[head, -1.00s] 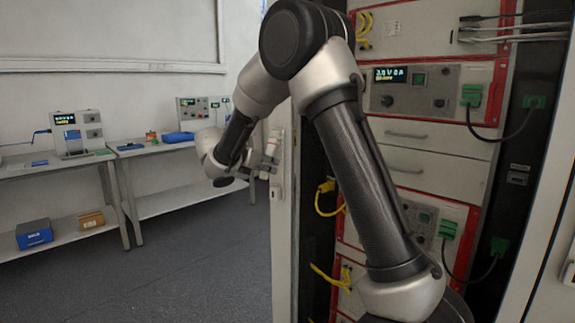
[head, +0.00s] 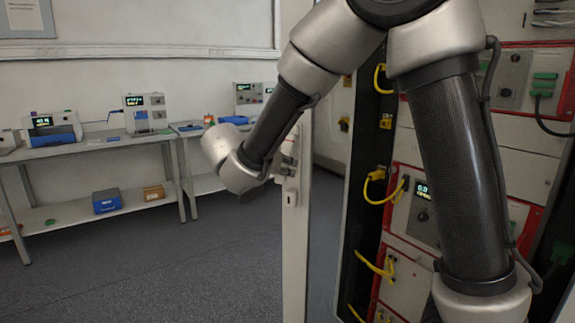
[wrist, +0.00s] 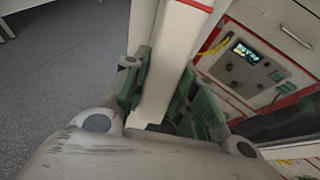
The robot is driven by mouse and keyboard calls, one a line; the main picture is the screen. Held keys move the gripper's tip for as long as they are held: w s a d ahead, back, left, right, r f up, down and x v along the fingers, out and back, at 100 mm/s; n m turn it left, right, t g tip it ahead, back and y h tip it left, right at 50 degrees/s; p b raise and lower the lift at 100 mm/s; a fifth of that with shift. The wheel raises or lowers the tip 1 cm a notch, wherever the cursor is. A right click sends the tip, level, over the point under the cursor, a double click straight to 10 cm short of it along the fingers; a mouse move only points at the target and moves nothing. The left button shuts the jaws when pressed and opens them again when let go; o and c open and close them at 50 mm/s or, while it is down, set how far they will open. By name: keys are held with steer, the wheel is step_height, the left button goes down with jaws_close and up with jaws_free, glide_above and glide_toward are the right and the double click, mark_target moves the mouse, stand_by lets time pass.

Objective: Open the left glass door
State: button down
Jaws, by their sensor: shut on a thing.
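The left glass door (head: 296,250) stands swung out from the cabinet, its pale frame seen nearly edge-on in the head view. A gap with floor shows between its frame and the cabinet. Its white handle (head: 291,192) sits on the frame. My gripper (head: 286,165) is at the handle and shut on it. In the wrist view, the green-padded fingers of my gripper (wrist: 160,95) lie on both sides of a pale upright part of the door (wrist: 167,50). The exact contact is partly hidden by the gripper body.
The cabinet's rack units (head: 415,215) with yellow cables (head: 376,188) are at the right, partly behind my arm. A workbench (head: 95,147) with instruments stands along the back wall at the left. Grey floor (head: 190,270) is clear in front of it.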

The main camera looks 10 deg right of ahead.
steer(key=c, duration=1.1)
jaws_free()
steer(key=v, duration=1.2)
steer(key=shift+w, duration=0.1)
